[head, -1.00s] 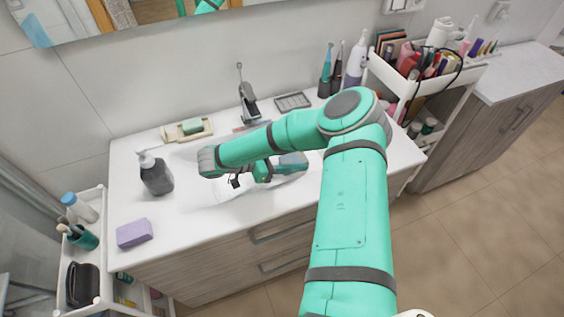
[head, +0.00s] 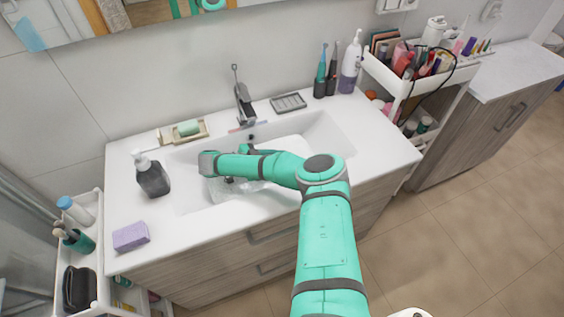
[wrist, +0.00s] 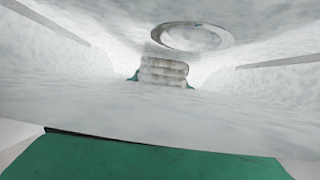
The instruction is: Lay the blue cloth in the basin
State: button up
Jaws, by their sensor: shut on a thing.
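The white basin (head: 337,132) is sunk in the counter in the head view. My forearm reaches over it, and my gripper is low inside it, mostly hidden under the arm. In the wrist view my gripper (wrist: 163,72) is shut, with pale ridged material between teal edges. The view there is filled with the whitish basin floor, with the drain ring (wrist: 190,37) just beyond the fingertips. I cannot make out the blue of the cloth now; it is hidden or washed out at my fingers. A glassy, pale patch lies on the basin floor below my arm.
The faucet (head: 243,105) stands behind the basin. A dark soap bottle (head: 152,176) and a purple sponge (head: 131,236) are at the left. A soap dish (head: 184,132), a grey tray (head: 288,103) and toothbrushes (head: 320,75) line the back. Loaded carts flank the counter.

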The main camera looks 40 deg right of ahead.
jog(key=shift+f, duration=0.55)
jog(key=o, duration=1)
jog(key=shift+f, duration=0.15)
jog(key=shift+w+a+r, duration=0.1)
jog(key=shift+a+r, duration=0.05)
jog(key=shift+r, duration=0.1)
jog(key=shift+v, duration=3.5)
jog(key=shift+a, duration=0.1)
